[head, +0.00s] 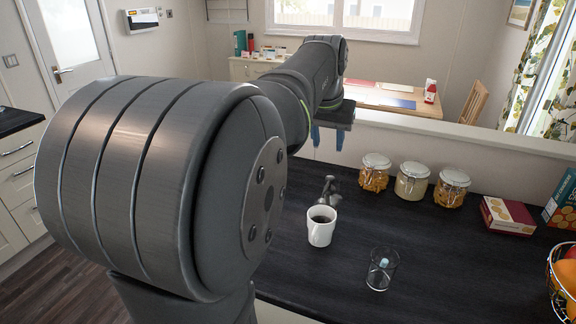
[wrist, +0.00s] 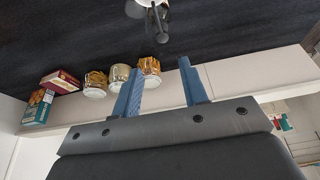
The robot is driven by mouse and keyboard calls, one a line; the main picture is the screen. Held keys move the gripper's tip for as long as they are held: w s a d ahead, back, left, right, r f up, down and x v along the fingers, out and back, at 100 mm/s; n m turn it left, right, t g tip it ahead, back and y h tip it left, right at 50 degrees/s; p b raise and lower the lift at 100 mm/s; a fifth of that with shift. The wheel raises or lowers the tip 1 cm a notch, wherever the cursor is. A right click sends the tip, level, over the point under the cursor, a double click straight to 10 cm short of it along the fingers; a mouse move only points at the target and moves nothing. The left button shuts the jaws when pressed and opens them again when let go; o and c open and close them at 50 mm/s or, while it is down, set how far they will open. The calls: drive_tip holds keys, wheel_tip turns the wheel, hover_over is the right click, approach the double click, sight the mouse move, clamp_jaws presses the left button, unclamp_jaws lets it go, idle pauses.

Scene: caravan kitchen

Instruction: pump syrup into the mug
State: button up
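A white mug (head: 320,232) with dark liquid in it stands upright on the dark counter in the head view. Its edge also shows at the top of the wrist view (wrist: 134,9). A dark grey pump-like shape (head: 329,188), likely the syrup pump, stands just behind the mug; it also shows in the wrist view (wrist: 157,16). Its dark body is hard to tell from the counter, and I cannot tell where its spout points. My gripper (wrist: 160,67) has two blue fingers spread apart with nothing between them. In the head view my gripper (head: 327,146) is above and behind the pump, clear of it.
A clear glass (head: 381,270) stands on the counter (head: 450,270) right of the mug. Several lidded jars (head: 411,181) line the back by a low white wall (head: 470,140). A red box (head: 508,216), another box (head: 563,203) and a wire fruit basket (head: 563,282) are at right.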

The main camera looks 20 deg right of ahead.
drive_tip(key=w+d, duration=0.1)
drive_tip(key=w+d+r, duration=0.1)
drive_tip(key=shift+w+d+g+y, duration=0.2)
drive_tip(key=shift+w+g+y, duration=0.1)
clamp_jaws()
drive_tip(key=shift+w+d+r, duration=0.15)
drive_tip(key=shift+w+d, duration=0.05)
approach(331, 177)
drive_tip(key=x, duration=0.5)
drive_tip(key=shift+w+d, duration=0.1)
drive_tip(key=shift+w, duration=0.05)
drive_tip(key=shift+f, duration=0.7)
